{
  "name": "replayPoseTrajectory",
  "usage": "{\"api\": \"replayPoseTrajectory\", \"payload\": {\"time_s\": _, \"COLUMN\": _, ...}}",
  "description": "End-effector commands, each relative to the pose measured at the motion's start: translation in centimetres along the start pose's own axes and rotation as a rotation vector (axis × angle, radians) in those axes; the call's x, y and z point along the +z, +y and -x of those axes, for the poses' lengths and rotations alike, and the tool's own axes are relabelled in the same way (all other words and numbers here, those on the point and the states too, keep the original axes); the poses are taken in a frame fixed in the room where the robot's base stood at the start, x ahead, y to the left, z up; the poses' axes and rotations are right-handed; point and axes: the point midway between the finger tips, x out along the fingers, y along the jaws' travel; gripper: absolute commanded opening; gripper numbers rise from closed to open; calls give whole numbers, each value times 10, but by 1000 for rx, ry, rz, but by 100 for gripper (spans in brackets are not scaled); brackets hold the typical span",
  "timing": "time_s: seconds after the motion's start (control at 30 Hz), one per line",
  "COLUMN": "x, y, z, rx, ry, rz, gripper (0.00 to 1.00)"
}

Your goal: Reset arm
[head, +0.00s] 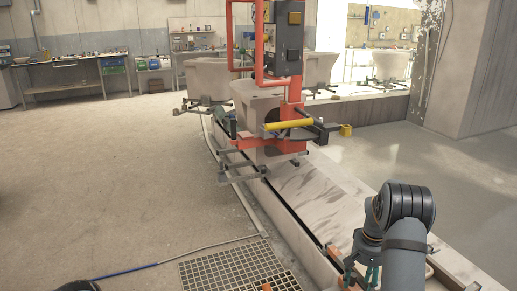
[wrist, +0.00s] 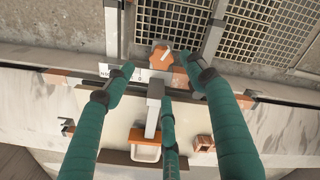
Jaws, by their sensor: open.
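My gripper (head: 362,268) shows at the lower right of the head view, with its teal fingers beside the pale rail wall and my arm bent above it. In the wrist view my gripper (wrist: 165,72) has its teal fingers spread apart, with nothing held between them. An orange knob-like piece (wrist: 162,57) shows beyond the fingertips, by the floor grate. I cannot tell how far below the fingers it is. A grey bar with an orange-framed part (wrist: 145,138) lies below, partly hidden by the middle finger.
A floor grate (head: 240,268) lies left of the pale rail wall (head: 310,245). An orange-red carousel frame (head: 290,95) with a yellow bar (head: 288,124) and a large beige vessel (head: 250,100) stands farther back. The floor at left (head: 100,180) is mostly clear, crossed by a blue-ended hose (head: 125,272).

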Motion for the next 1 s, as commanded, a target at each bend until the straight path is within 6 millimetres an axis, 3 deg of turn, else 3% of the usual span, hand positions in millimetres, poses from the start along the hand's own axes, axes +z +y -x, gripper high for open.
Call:
{"api": "replayPoseTrajectory", "payload": {"time_s": 0.2, "x": 1, "y": 0, "z": -45, "rx": -1, "ry": -4, "rz": 0, "gripper": 55}}
{"api": "replayPoseTrajectory", "payload": {"time_s": 0.43, "x": 0, "y": 0, "z": -77, "rx": 0, "ry": 0, "rz": 0, "gripper": 55}}
{"api": "replayPoseTrajectory", "payload": {"time_s": 0.6, "x": 0, "y": 0, "z": -87, "rx": -1, "ry": 2, "rz": -1, "gripper": 55}}
{"api": "replayPoseTrajectory", "payload": {"time_s": 1.0, "x": -1, "y": 0, "z": -84, "rx": 0, "ry": 3, "rz": 14, "gripper": 55}}
